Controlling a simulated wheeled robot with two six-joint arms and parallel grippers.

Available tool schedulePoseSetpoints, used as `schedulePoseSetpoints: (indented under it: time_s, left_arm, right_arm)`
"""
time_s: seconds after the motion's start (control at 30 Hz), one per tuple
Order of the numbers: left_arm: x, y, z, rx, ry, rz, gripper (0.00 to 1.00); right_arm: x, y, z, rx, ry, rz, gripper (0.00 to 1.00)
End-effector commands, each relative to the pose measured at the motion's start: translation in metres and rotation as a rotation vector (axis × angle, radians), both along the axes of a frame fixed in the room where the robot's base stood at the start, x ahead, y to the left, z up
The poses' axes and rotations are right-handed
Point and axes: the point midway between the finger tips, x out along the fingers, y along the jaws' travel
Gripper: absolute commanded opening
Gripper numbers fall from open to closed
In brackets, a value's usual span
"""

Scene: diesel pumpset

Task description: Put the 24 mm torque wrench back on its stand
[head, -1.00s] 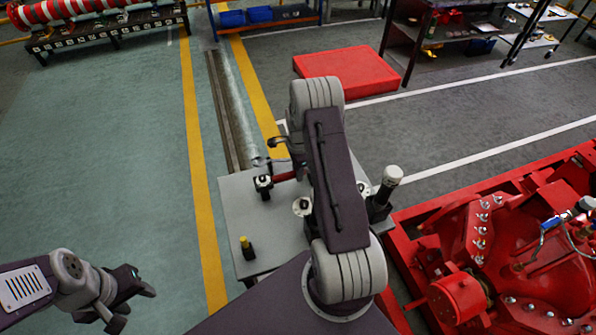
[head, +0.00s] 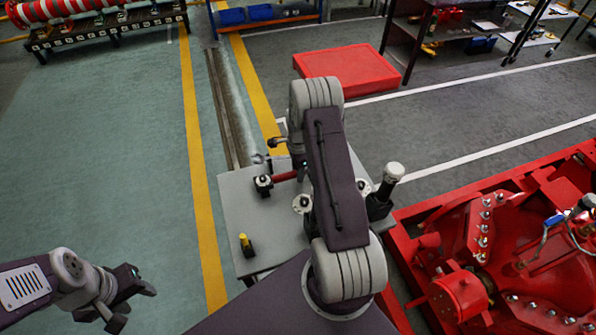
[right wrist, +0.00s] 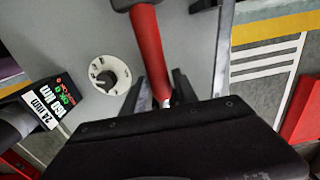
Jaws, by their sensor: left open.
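A red-handled wrench (right wrist: 147,45) with a dark head lies over the grey bench top in the right wrist view. Part of its red handle (head: 286,175) shows left of my right arm in the head view. My right gripper (right wrist: 159,76) has a finger on each side of the handle and appears shut on it; my arm hides this gripper in the head view. A black stand with a "24 mm" label (right wrist: 42,108) is at the left of the right wrist view. My left gripper (head: 133,306) is open and empty above the floor, left of the bench.
The grey bench (head: 238,212) carries a white dial-like disc (right wrist: 110,73), a small yellow-topped piece (head: 245,243) and a white-capped dark cylinder (head: 394,174). A red pumpset (head: 500,260) stands to the right. A red box (head: 347,75) lies beyond. Floor at left is clear.

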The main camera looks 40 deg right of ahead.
Motion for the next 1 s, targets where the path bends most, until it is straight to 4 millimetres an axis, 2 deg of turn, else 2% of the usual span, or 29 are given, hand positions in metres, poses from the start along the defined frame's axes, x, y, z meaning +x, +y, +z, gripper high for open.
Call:
schedulePoseSetpoints:
  time_s: [0.37,0.47,0.73,0.83,1.0]
  left_arm:
    - [0.0,0.0,0.0,0.0,0.0,0.0,0.45]
    - [0.0,0.0,-0.002,0.0,0.0,0.0,0.45]
    - [0.0,0.0,-0.007,0.0,0.0,0.0,0.45]
    - [0.0,0.0,-0.008,0.0,0.0,0.0,0.45]
    - [0.0,0.0,-0.008,0.0,0.0,0.0,0.45]
  right_arm:
    - [-0.001,0.0,0.002,0.001,0.002,0.0,0.5]
    - [0.001,0.0,0.016,-0.001,-0.002,0.0,0.5]
    - [0.0,0.0,0.074,-0.001,-0.003,0.0,0.5]
    - [0.0,0.0,0.086,0.0,-0.001,0.0,0.5]
    - [-0.001,0.0,0.091,0.0,0.001,0.0,0.5]
